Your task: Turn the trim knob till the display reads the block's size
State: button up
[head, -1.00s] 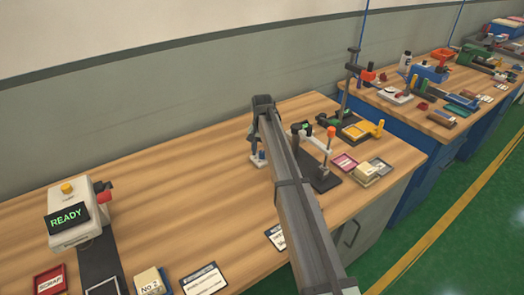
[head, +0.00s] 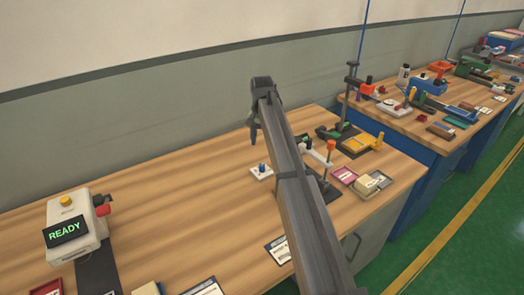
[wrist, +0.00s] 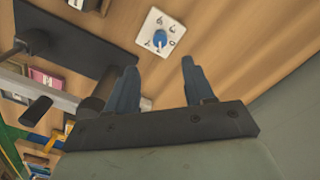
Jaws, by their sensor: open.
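The trim knob is a blue knob (head: 262,166) on a small white plate on the near bench. In the wrist view the blue knob (wrist: 160,38) sits on its marked white plate, beyond the fingertips. My gripper (head: 254,132) is open and empty, raised above and apart from the knob. The wrist view shows its two fingers (wrist: 158,68) spread with nothing between them. A cream block (head: 366,184) lies in a tray at the right of the bench. A dial stand (head: 322,157) is partly hidden behind my arm; I see no readable size display there.
A white machine (head: 75,220) at left shows READY. Another cream block (head: 148,289) is cut off at the bottom edge. A clamp with a yellow handle (head: 362,142) stands behind the dial stand. The wood left of the knob is clear.

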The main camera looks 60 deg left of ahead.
jog(key=shift+r, duration=1.3)
